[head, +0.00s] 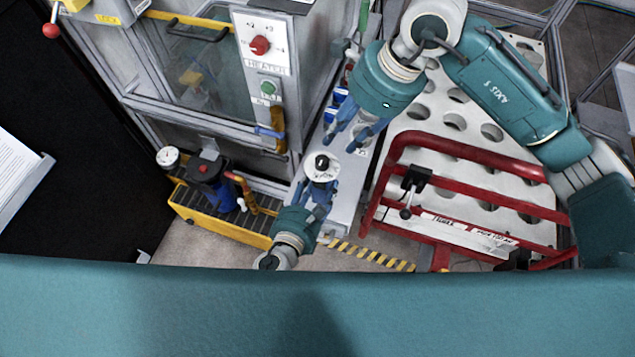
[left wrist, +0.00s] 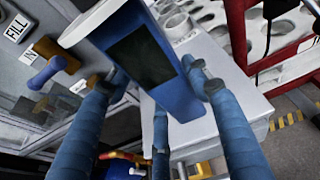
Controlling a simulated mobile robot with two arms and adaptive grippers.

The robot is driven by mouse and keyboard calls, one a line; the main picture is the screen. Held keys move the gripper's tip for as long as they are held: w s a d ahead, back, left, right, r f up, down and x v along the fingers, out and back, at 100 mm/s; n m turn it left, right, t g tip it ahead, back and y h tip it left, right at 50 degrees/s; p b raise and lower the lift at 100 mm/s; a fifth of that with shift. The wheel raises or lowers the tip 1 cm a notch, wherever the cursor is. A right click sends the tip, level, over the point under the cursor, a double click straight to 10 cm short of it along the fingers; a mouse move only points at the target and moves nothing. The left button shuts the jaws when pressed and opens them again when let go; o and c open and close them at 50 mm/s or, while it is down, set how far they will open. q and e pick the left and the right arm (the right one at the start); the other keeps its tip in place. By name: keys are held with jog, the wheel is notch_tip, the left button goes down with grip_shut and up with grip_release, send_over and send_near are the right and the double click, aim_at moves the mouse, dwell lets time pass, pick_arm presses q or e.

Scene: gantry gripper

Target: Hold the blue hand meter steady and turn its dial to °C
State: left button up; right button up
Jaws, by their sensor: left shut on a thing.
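The blue hand meter (left wrist: 178,98) with its dark screen (left wrist: 142,52) is between my left gripper's fingers (left wrist: 160,88) in the left wrist view. In the head view its white dial face with a black knob (head: 321,163) shows above my left gripper (head: 314,190), which is shut on the meter. The dial markings are too small to read. My right gripper (head: 343,144) has its fingers spread and empty, just above and to the right of the dial in the picture, apparently not touching it.
A heater panel with a red knob (head: 260,45) and green button stands at upper left. A yellow tray (head: 225,222) holds a dark blue device. A red rail frame (head: 470,155) before a perforated white plate is at right. A grey bench (head: 345,190) lies beside the meter.

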aim_at(322, 160)
jog(key=shift+o, duration=1.3)
jog(key=a+r+m+h, duration=0.2)
jog(key=a+m+h, duration=0.2)
jog(key=m, duration=0.7)
jog(key=shift+g, duration=0.3)
jog(key=f, duration=1.1)
jog(key=shift+w+f, duration=0.25)
jog(key=shift+w, duration=0.1)
jog(key=shift+c, duration=0.3)
grip_shut()
